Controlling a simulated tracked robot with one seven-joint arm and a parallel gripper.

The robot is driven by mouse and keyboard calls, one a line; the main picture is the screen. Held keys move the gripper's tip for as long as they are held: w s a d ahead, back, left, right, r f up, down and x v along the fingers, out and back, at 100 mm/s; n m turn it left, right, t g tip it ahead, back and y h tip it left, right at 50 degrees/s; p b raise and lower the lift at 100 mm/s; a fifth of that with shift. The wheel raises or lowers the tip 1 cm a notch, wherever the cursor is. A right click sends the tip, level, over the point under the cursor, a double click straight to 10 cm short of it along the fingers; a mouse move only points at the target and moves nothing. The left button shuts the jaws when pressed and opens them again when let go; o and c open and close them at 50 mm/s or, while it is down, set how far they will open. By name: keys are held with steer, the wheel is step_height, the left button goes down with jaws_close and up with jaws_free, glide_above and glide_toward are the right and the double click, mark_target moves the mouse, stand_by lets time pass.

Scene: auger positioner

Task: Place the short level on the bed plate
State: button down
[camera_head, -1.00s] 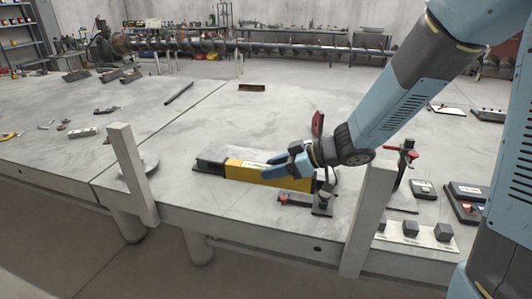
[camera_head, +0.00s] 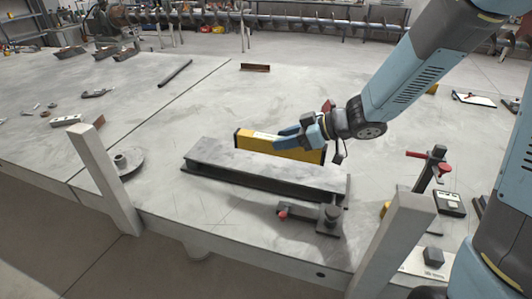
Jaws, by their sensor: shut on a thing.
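The short level is a yellow bar (camera_head: 256,143) with a pale label on top. My gripper (camera_head: 290,138) is shut on it, its blue fingers around the bar right of its middle. The level lies lengthwise behind a grey steel beam (camera_head: 262,172), roughly parallel to it. The beam hides part of the level's lower edge, so I cannot tell whether the level touches the surface. The bed plate (camera_head: 200,115) is the wide, pale grey, scuffed metal surface under all of this.
A clamp with a red tip (camera_head: 325,217) is in front of the beam. A dark stand with red handles (camera_head: 430,165) stands to the right. Pale posts rise at the front edge, left (camera_head: 107,180) and right (camera_head: 392,245). The plate behind the level is mostly clear.

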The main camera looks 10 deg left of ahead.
steer(key=w+a+f, duration=0.2)
steer(key=w, duration=0.1)
steer(key=w+a+f, duration=0.2)
steer(key=w+f, duration=0.1)
steer(key=w+a+f, duration=0.2)
steer(key=w+f, duration=0.1)
steer(key=shift+w+a+f, duration=0.1)
steer(key=shift+w+a, duration=0.2)
steer(key=shift+w+a+f, duration=0.35)
steer(key=shift+w+f, duration=0.1)
steer(key=shift+f, duration=0.25)
step_height(320, 180, down, 3)
steer(key=shift+r, duration=0.1)
steer(key=c, duration=0.6)
jaws_free()
steer(key=shift+d, duration=0.1)
steer(key=shift+c, duration=0.2)
steer(key=w+v, duration=0.1)
steer(key=v, duration=1.1)
steer(key=shift+s, duration=0.5)
